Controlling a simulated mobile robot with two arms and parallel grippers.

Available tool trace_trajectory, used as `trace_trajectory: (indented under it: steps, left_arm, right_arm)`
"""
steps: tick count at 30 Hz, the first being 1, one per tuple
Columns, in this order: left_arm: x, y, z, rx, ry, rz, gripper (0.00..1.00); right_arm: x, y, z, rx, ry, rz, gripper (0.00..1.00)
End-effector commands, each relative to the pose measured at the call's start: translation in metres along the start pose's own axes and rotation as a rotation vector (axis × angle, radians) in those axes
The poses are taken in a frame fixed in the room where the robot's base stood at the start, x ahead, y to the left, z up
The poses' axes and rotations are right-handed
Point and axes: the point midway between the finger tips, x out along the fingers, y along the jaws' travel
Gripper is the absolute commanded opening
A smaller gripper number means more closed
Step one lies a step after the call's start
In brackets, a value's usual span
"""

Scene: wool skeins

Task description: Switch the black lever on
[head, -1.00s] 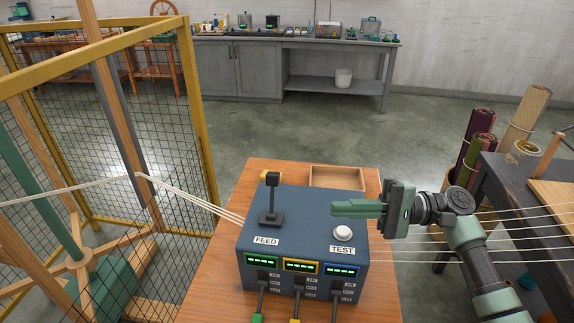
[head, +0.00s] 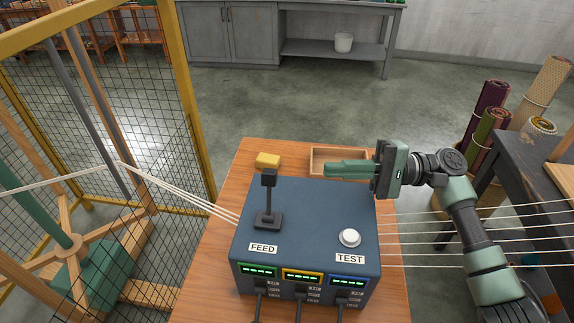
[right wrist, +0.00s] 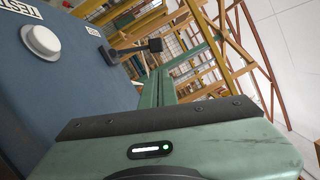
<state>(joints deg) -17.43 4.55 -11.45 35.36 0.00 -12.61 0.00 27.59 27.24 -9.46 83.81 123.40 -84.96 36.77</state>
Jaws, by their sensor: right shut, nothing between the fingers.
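The black lever (head: 268,198) stands upright on the left of the blue control box's top, behind the FEED label (head: 263,248). It also shows in the right wrist view (right wrist: 135,48), beyond my fingers. The blue control box (head: 315,205) sits on a wooden table. My right gripper (head: 328,170) is shut and empty, above the back right part of the box, with its fingers pointing left toward the lever but apart from it. In the right wrist view its green fingers (right wrist: 158,88) lie together. My left gripper is not in view.
A white button (head: 349,238) is on the box's right, by the TEST label. A yellow block (head: 268,160) and a wooden tray (head: 320,155) lie behind the box. A yellow mesh fence (head: 185,100) stands left. Strands of yarn (head: 180,190) run to the box's left side.

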Motion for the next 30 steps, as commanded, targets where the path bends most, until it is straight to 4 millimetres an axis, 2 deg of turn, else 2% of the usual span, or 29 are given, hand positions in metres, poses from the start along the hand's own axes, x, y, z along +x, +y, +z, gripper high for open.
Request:
trace_trajectory:
  steps: [4,7,15,21,30]
  left_arm:
    - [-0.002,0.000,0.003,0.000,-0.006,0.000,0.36]
    - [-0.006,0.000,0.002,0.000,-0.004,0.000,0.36]
    - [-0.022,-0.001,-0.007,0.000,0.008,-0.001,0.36]
    - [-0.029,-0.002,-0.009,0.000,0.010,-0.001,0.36]
    - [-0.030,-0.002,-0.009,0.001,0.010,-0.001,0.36]
  right_arm:
    - [0.004,-0.001,0.000,0.000,-0.001,0.000,0.00]
    - [0.015,-0.001,0.001,0.001,-0.002,0.000,0.00]
    - [0.064,-0.003,0.001,0.001,-0.002,-0.001,0.00]
    - [0.091,-0.002,0.001,0.001,-0.001,0.000,0.00]
    - [0.100,0.000,0.000,-0.001,0.001,0.001,0.00]
